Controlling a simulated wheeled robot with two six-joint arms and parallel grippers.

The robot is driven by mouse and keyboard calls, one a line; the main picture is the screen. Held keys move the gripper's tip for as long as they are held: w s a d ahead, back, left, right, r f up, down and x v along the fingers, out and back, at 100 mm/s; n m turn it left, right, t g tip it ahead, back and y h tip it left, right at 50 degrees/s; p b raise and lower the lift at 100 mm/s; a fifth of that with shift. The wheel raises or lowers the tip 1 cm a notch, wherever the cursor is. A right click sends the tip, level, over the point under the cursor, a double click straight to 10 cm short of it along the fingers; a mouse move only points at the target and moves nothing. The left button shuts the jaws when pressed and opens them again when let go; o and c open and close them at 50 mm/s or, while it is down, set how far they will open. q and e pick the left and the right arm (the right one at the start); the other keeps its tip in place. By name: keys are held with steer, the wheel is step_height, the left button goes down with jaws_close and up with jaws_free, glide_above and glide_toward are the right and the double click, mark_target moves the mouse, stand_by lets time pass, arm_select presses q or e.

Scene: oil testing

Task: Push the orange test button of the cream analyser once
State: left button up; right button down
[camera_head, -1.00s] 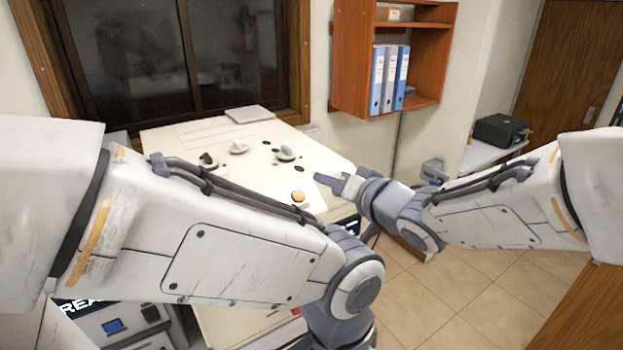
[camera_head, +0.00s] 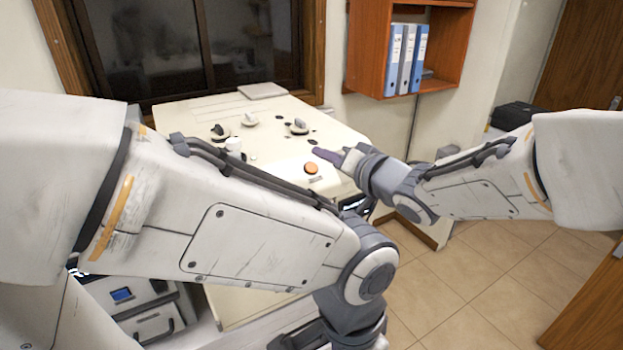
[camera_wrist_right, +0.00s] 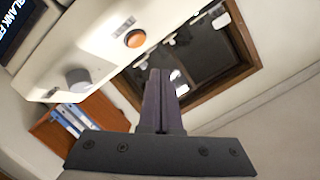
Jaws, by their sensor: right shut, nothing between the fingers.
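The cream analyser (camera_head: 275,110) stands under the window. Its orange test button (camera_head: 311,168) is a round disc on the sloped top near the front right edge. The button also shows in the right wrist view (camera_wrist_right: 135,39), above and left of the fingers. My right gripper (camera_head: 318,152) is shut and empty, its dark fingertips just above and to the right of the button in the head view, apart from it as far as I can tell. In the right wrist view its shut fingers (camera_wrist_right: 157,75) point up the picture. My left gripper is out of the head view; only its arm shows.
Several knobs (camera_head: 298,126) stand on the analyser's top behind the button. A white cup-like piece (camera_head: 233,145) is to the button's left. A wooden shelf (camera_head: 440,60) with blue binders (camera_head: 405,58) hangs behind. Tiled floor (camera_head: 480,275) is clear at right.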

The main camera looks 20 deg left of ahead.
mark_target(311, 168)
steer(key=f, duration=0.1)
steer(key=w+a+f+b, duration=0.1)
steer(key=shift+a+f, duration=0.25)
steer(key=shift+f, duration=0.1)
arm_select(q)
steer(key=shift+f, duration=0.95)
arm_select(e)
steer(key=shift+w, duration=0.1)
steer(key=shift+f, duration=0.1)
stand_by(0.7)
steer(key=shift+w+a+f, duration=0.15)
steer(key=shift+a+f, duration=0.05)
steer(key=shift+f, duration=0.1)
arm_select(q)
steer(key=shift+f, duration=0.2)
arm_select(e)
steer(key=shift+w+a+f, duration=0.15)
steer(key=shift+a+f, duration=0.05)
steer(key=shift+f, duration=0.15)
stand_by(0.5)
stand_by(0.3)
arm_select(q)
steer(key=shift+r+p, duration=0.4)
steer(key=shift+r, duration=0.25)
arm_select(e)
steer(key=shift+s+d+r, duration=0.3)
steer(key=shift+d+r, duration=0.1)
steer(key=shift+r, duration=0.3)
